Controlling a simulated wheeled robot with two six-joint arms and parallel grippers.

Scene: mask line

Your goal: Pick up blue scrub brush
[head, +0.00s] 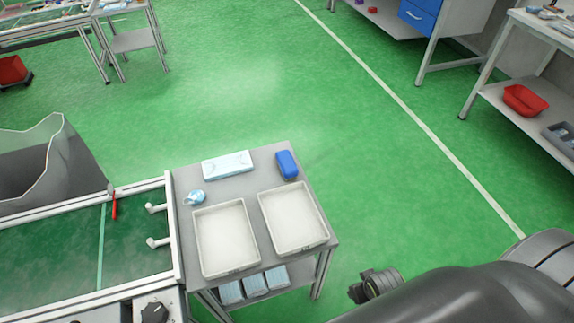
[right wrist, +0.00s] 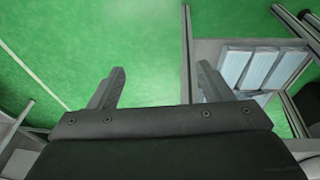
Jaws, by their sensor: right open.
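The blue scrub brush (head: 287,164) lies at the far right corner of the small grey table (head: 238,186) in the head view. It lies behind the right white tray and is not seen in the right wrist view. My right arm comes in from the lower right of the head view, its dark end to the right of the table and well apart from the brush. In the right wrist view my right gripper (right wrist: 160,86) is open, with nothing between its fingers but green floor. My left gripper is not in view.
Two white trays (head: 226,238) (head: 293,218) fill the table's front. A light-blue box (head: 227,165) and a small pale-blue item (head: 195,197) lie behind them. Packs (head: 254,285) lie on the lower shelf. A conveyor (head: 60,245) adjoins on the left. Floor right of the table is clear.

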